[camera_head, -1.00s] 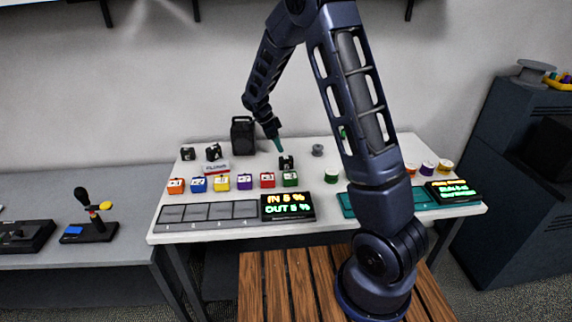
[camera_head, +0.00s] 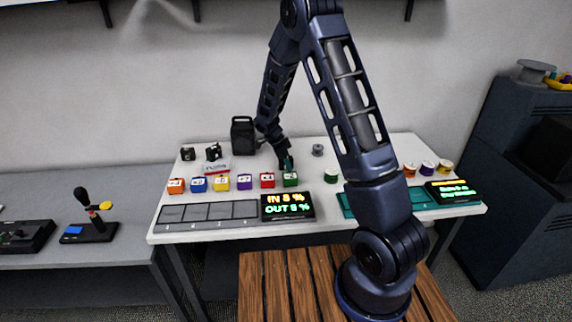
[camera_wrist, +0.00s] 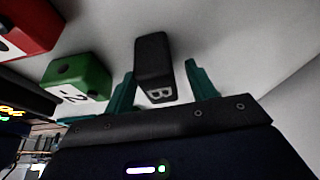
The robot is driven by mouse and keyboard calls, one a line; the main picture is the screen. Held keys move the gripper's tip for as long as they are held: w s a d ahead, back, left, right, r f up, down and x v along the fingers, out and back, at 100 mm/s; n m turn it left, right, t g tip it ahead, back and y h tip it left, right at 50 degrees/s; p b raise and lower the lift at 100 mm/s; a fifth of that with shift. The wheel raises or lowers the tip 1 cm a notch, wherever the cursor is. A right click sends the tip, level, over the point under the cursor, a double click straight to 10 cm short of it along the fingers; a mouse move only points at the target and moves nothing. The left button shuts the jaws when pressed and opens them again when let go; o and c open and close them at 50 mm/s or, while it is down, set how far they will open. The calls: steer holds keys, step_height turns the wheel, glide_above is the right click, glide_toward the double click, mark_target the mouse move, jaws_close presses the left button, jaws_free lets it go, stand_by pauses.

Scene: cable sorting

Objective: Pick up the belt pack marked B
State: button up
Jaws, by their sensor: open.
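The belt pack marked B (camera_wrist: 152,62) is a small black box with a pale B on its near end. In the wrist view it stands between the two teal fingers of my gripper (camera_wrist: 160,88), with a gap showing on the right side and a narrower one on the left. My gripper is open. In the head view my gripper (camera_head: 287,163) is low over the white table, behind the green block, and largely hides the belt pack there.
The green block (camera_wrist: 79,82) and the red block (camera_wrist: 28,28) lie left of my gripper. Several coloured blocks form a row on the table, with two more black packs (camera_head: 214,152) and a black speaker-like box (camera_head: 242,135) behind. A grey spool (camera_head: 318,150) stands to the right.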

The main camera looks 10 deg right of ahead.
steer(key=shift+d+f, duration=0.15)
steer(key=shift+f, duration=0.25)
steer(key=c, duration=1.2)
steer(key=shift+o, duration=0.2)
steer(key=shift+r, duration=0.1)
